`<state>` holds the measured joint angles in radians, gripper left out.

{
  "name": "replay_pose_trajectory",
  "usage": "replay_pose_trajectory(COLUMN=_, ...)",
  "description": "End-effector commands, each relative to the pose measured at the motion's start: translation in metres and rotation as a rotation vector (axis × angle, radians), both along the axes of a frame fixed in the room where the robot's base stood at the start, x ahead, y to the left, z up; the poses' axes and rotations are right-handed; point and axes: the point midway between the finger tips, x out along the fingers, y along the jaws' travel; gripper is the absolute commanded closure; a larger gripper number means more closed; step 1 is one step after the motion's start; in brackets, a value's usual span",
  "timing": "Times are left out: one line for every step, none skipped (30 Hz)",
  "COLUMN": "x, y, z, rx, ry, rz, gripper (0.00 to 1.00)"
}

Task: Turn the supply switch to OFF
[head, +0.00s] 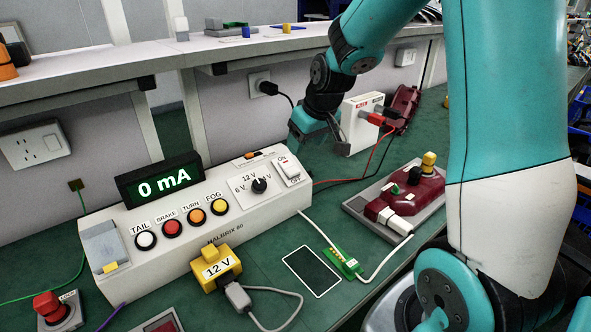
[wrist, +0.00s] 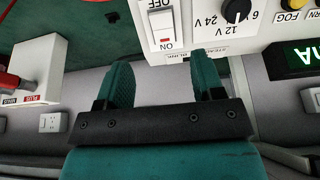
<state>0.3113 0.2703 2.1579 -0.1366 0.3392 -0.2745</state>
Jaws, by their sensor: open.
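The supply switch (head: 290,169) is a white rocker at the right end of the cream tester's top, with ON at its far end and OFF at its near end. A thin red strip shows at the ON end; I cannot tell for sure which way it is tipped. In the wrist view the switch (wrist: 162,22) appears upside down, just beyond the fingertips. My gripper (wrist: 163,68) is open and empty, with its two teal fingers apart and not touching the switch. In the head view my gripper (head: 308,132) is just behind the switch end of the tester.
The tester's display (head: 160,180) reads 0 mA. A rotary voltage knob (head: 259,185) sits left of the switch. A white supply box (head: 358,125) with red and black leads stands to the right. A dark red lamp (head: 412,190) lies on a grey tray at right.

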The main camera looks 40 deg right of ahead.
Motion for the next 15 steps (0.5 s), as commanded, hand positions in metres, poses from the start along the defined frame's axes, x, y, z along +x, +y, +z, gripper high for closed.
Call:
replay_pose_trajectory(x=0.004, y=0.001, z=-0.013, rx=0.002, ry=0.006, rz=0.002, gripper=0.38)
replay_pose_trajectory(x=0.007, y=0.001, z=-0.019, rx=0.002, ry=0.005, rz=0.002, gripper=0.38)
replay_pose_trajectory(x=0.01, y=0.001, z=-0.028, rx=0.002, ry=0.004, rz=0.002, gripper=0.38)
replay_pose_trajectory(x=0.013, y=0.001, z=-0.034, rx=0.002, ry=0.005, rz=0.002, gripper=0.38)
replay_pose_trajectory(x=0.016, y=0.001, z=-0.04, rx=0.002, ry=0.004, rz=0.002, gripper=0.38)
replay_pose_trajectory(x=0.019, y=0.002, z=-0.048, rx=0.002, ry=0.004, rz=0.002, gripper=0.38)
replay_pose_trajectory(x=0.021, y=0.002, z=-0.054, rx=0.002, ry=0.004, rz=0.002, gripper=0.38)
replay_pose_trajectory(x=0.023, y=0.002, z=-0.059, rx=0.001, ry=0.003, rz=0.002, gripper=0.38)
replay_pose_trajectory(x=0.026, y=0.002, z=-0.066, rx=0.001, ry=0.004, rz=0.002, gripper=0.38)
replay_pose_trajectory(x=0.028, y=0.002, z=-0.07, rx=0.001, ry=0.003, rz=0.002, gripper=0.38)
replay_pose_trajectory(x=0.03, y=0.002, z=-0.074, rx=0.001, ry=0.002, rz=0.002, gripper=0.38)
replay_pose_trajectory(x=0.032, y=0.002, z=-0.079, rx=0.001, ry=0.002, rz=0.002, gripper=0.38)
replay_pose_trajectory(x=0.034, y=0.002, z=-0.082, rx=0.001, ry=0.001, rz=0.002, gripper=0.38)
replay_pose_trajectory(x=0.035, y=0.002, z=-0.085, rx=0.001, ry=0.001, rz=0.001, gripper=0.38)
replay_pose_trajectory(x=0.036, y=0.002, z=-0.088, rx=0.001, ry=0.001, rz=0.001, gripper=0.38)
